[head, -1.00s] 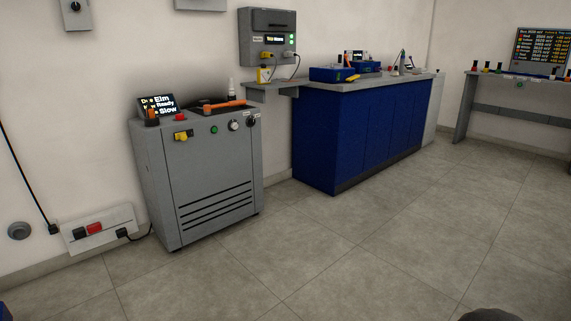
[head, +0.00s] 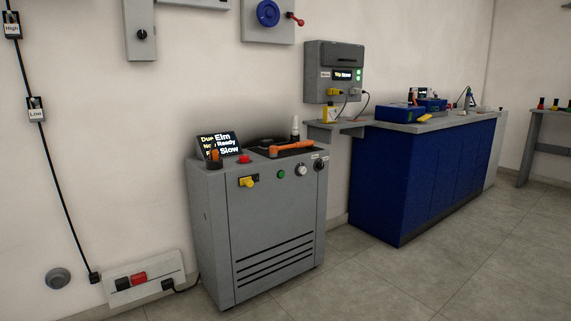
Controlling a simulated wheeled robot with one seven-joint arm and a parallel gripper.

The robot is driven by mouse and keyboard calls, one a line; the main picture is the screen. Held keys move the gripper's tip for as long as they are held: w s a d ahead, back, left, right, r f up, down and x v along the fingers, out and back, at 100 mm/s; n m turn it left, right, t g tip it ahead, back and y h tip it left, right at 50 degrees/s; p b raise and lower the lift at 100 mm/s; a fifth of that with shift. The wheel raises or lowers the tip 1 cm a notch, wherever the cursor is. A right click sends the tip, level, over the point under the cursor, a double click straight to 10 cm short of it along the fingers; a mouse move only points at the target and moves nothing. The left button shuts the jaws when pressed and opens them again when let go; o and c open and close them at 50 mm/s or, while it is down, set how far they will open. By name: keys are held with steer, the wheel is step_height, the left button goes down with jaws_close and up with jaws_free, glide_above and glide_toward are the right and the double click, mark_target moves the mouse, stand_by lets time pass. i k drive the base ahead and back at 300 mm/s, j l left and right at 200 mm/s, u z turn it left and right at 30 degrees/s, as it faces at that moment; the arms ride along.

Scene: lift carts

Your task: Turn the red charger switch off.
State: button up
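A red switch (head: 139,279) sits on a pale panel (head: 170,268) low on the wall at the lower left, beside a black socket or switch (head: 122,284). A black plug with a cable is at the panel's right end, and the cable runs toward the grey cabinet (head: 230,240). The red switch is small here, and I cannot tell which way it is set or read a label. My gripper is not in view.
The grey cabinet stands right of the panel, with a yellow knob (head: 248,182), a red button (head: 244,159) and an orange-handled tool (head: 291,147). A blue counter (head: 420,185) stands farther right. Open tiled floor (head: 430,280) lies in front.

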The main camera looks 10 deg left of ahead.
mark_target(244, 159)
steer(key=j+u, duration=0.5)
steer(key=j, duration=0.6)
steer(key=i+l+u, duration=0.3)
steer(key=i+l, duration=0.25)
steer(key=i, duration=0.3)
steer(key=i+l+u, duration=0.3)
steer(key=i+l, duration=0.4)
